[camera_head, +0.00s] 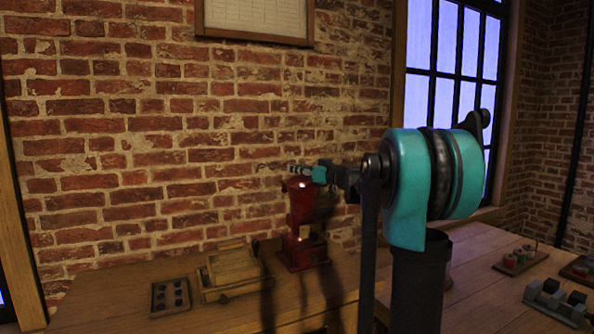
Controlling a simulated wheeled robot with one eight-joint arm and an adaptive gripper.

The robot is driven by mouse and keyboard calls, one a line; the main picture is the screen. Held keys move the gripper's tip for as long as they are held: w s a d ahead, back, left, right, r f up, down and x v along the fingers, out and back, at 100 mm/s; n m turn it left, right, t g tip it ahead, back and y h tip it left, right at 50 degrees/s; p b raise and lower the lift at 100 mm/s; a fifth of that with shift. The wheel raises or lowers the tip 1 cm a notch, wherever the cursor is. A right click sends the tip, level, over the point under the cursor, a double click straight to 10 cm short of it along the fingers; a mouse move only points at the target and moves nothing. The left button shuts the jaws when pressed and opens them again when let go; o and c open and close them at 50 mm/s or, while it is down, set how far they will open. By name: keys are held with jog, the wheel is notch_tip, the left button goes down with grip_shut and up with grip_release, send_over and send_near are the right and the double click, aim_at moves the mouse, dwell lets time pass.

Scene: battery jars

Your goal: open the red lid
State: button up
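I cannot tell for certain which thing is the red lid. A small round red piece (510,262) sits on a low wooden board at the right of the table, beside a green one. A tall glossy red object (303,225) stands on the table near the wall, with a wider base. My teal and black arm rises in front of the table. Its far end, which looks like my gripper (297,169), shows small near the top of the tall red object. Its fingers are too small to read, and I cannot tell whether it touches anything.
On the wooden table (225,312), a dark tray with several round holes (170,297) and a wooden box (233,272) stand left of the tall red object. Grey and dark blocks (556,300) are at the right. My arm hides the table's middle. A brick wall and window stand behind.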

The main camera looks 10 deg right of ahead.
grip_shut()
